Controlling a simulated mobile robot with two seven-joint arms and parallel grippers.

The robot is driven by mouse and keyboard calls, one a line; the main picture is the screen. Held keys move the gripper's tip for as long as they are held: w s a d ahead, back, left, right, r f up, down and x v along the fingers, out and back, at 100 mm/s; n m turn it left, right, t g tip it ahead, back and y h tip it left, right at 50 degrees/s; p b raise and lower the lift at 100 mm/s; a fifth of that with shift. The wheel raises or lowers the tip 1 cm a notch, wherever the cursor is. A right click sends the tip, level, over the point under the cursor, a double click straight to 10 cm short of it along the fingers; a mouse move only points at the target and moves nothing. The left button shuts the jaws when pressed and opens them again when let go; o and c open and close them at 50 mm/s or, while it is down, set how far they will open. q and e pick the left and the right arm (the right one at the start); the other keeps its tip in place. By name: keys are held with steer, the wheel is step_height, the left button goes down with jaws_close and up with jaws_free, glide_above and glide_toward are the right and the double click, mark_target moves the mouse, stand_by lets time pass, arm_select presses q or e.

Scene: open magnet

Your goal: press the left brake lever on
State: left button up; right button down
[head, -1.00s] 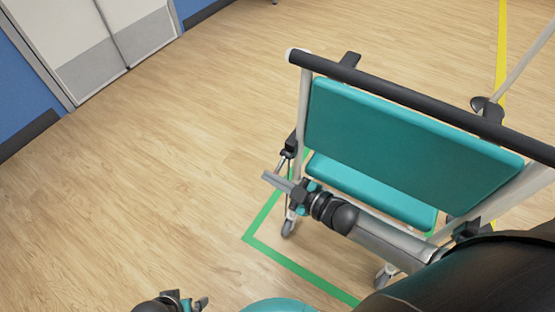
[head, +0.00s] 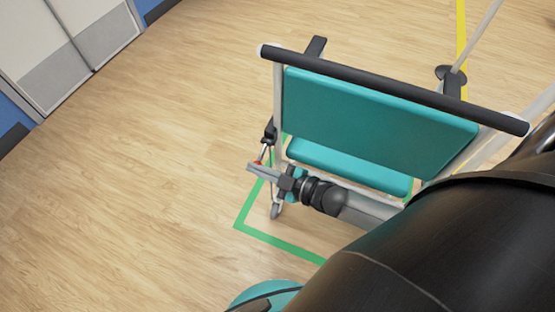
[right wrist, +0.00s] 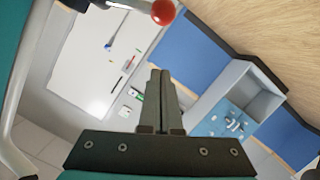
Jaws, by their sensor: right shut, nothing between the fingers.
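The wheeled chair with teal back (head: 375,115) and black push bar (head: 390,88) stands at the right of the head view. The left brake lever shows by its chair's left side as a thin rod with a small red knob (head: 258,162), partly hidden by my fingers. The red knob (right wrist: 163,12) is large at the top of the right wrist view, beyond my fingertips. My right gripper (head: 251,168) is shut and empty, its fingers pointing left close beside the knob; the fingertips also show in the right wrist view (right wrist: 160,76). I cannot tell whether they touch. My left gripper is out of view.
A green floor line (head: 275,245) runs around the chair's base. Open wooden floor (head: 130,190) lies to the left. White doors (head: 75,35) stand at the upper left. The right wrist view shows a whiteboard (right wrist: 90,60) and a grey-blue cabinet (right wrist: 235,105).

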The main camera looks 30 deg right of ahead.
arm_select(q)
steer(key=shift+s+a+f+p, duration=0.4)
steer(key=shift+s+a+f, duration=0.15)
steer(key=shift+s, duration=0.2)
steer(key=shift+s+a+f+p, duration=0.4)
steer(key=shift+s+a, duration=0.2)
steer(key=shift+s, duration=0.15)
arm_select(e)
steer(key=v, duration=0.6)
steer(key=shift+s, duration=0.1)
